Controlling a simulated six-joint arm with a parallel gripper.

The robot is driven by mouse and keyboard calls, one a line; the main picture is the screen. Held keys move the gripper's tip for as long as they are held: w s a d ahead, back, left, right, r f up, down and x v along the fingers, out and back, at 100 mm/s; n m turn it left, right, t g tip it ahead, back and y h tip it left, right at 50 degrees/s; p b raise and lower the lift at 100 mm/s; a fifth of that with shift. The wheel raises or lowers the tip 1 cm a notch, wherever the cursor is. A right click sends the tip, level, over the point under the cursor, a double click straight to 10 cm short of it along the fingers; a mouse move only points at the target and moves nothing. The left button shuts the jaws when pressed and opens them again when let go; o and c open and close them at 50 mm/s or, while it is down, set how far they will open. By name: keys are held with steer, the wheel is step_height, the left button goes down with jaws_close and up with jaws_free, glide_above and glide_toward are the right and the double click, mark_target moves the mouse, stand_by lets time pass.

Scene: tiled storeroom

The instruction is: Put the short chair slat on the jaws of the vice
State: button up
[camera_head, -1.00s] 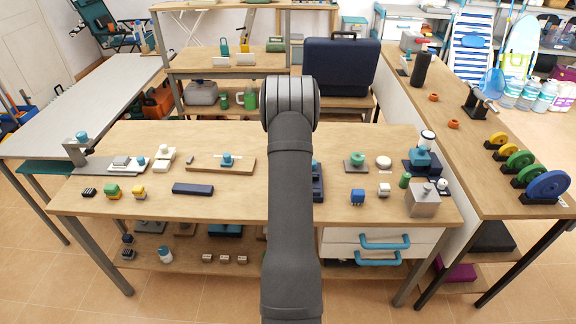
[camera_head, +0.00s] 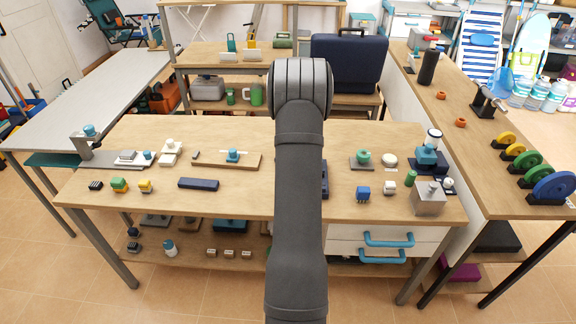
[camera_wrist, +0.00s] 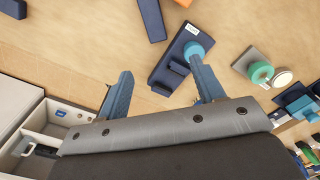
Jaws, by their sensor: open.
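My gripper (camera_wrist: 164,85) is open and empty, its two blue fingers spread above the wooden table in the wrist view. Just beyond the right finger is a dark blue fixture with blocks and a round teal knob, seemingly the vice (camera_wrist: 165,72). In the head view my arm hides most of this fixture (camera_head: 324,180). A short dark blue bar, probably the short slat (camera_wrist: 152,20), lies beyond the fingers, cut by the top edge. In the head view it seems hidden behind my arm. Another dark blue bar (camera_head: 198,184) lies flat left of my arm.
A wooden board (camera_head: 212,162) lies to the left. White drawers (camera_head: 345,240) sit below the table's front edge.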

step_height(320, 180, down, 12)
steer(key=shift+r, duration=0.25)
steer(key=f, duration=0.5)
steer(key=shift+s+a+f, duration=0.1)
steer(key=shift+s, duration=0.3)
steer(key=c, duration=1.3)
